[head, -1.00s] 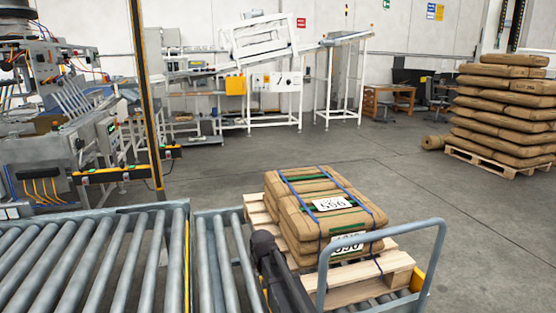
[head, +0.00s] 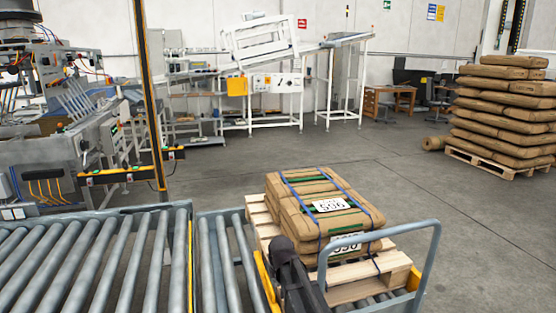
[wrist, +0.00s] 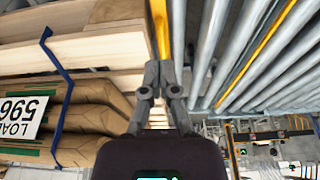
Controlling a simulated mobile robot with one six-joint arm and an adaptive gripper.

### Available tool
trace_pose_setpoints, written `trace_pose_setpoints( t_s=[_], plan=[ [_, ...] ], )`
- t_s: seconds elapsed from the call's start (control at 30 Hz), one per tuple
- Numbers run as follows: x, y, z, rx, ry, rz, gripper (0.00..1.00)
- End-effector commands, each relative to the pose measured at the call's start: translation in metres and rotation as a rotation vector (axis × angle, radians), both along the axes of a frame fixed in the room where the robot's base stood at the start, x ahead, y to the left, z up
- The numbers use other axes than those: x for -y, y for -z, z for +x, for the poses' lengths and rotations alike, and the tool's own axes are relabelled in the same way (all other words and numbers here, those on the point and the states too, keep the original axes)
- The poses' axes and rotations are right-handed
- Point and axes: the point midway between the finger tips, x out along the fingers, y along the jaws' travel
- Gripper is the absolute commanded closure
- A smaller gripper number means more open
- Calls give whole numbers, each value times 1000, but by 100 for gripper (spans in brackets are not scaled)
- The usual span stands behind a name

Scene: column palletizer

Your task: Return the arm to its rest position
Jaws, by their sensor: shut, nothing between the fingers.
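My gripper (wrist: 159,70) shows in the wrist view with its two grey fingers drawn together and nothing between them. It is beside the stack of strapped brown sacks (wrist: 85,125), with wooden pallet boards (wrist: 85,52) to the left and rollers to the right. A dark part of my arm shows at the bottom centre of the head view, in front of the pallet (head: 345,288). The sacks (head: 318,212) lie on this pallet, with blue straps and a white label reading 596. The gripper's fingers cannot be made out in the head view.
A roller conveyor (head: 85,262) fills the lower left, with its rollers (wrist: 232,50) close beside my gripper. A grey tube rail (head: 432,262) curves around the pallet's right front. Machinery stands behind at left. Another sack stack (head: 503,115) stands far right. The floor between is clear.

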Motion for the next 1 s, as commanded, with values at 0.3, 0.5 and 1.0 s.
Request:
trace_pose_setpoints(
  t_s=[0.3, 0.5, 1.0],
  plan=[
    [81, -39, -81, -101, 88, -19, 100],
    [136, -67, -153, -193, 163, -28, 100],
    [172, -83, -208, -273, 224, -29, 100]
  ],
)
